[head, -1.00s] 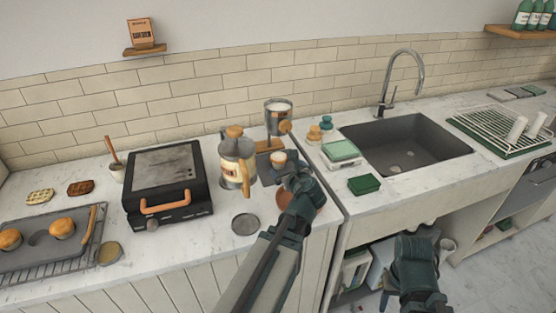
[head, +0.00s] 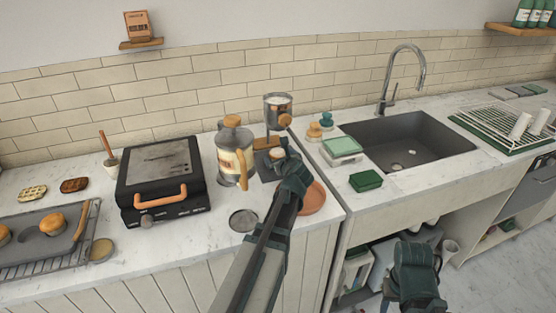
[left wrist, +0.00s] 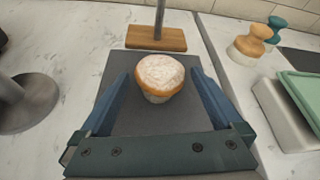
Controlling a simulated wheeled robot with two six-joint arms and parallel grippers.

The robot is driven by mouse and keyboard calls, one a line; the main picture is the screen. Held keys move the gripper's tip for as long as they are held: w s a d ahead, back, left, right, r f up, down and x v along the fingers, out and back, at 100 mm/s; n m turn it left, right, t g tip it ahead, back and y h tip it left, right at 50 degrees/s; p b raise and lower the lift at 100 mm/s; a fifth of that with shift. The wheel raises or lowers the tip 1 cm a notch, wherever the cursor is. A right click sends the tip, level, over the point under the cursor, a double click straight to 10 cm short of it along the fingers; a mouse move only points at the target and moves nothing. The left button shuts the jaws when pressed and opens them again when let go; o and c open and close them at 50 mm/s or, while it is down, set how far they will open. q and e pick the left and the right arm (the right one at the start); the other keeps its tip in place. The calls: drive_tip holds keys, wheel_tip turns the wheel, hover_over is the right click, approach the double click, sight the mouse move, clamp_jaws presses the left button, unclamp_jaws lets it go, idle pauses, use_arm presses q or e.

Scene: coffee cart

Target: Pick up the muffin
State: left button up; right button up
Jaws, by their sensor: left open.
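A muffin with a pale, white-dusted top (left wrist: 160,74) stands upright on a dark slate board (left wrist: 122,68). In the left wrist view it lies between the two blue fingers of my left gripper (left wrist: 162,90), which is open with gaps on both sides. In the head view the muffin (head: 277,153) shows small beside the left gripper (head: 287,165), which partly covers the board. My right gripper (head: 415,280) is low at the bottom right in front of the counter, and its jaws cannot be made out.
A terracotta saucer (head: 314,198) is to the right. A black grill (head: 163,180) and a muffin tray (head: 35,243) are further left; the sink (head: 410,140) is right.

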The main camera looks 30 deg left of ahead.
use_arm(q)
drive_tip(key=x, duration=0.2)
drive_tip(key=shift+w+a+f, duration=0.1)
drive_tip(key=shift+w+a, duration=0.1)
drive_tip(key=shift+w, duration=0.05)
drive_tip(key=c, duration=1.5)
use_arm(e)
drive_tip(key=shift+f, duration=0.45)
drive_tip(key=shift+r, duration=0.1)
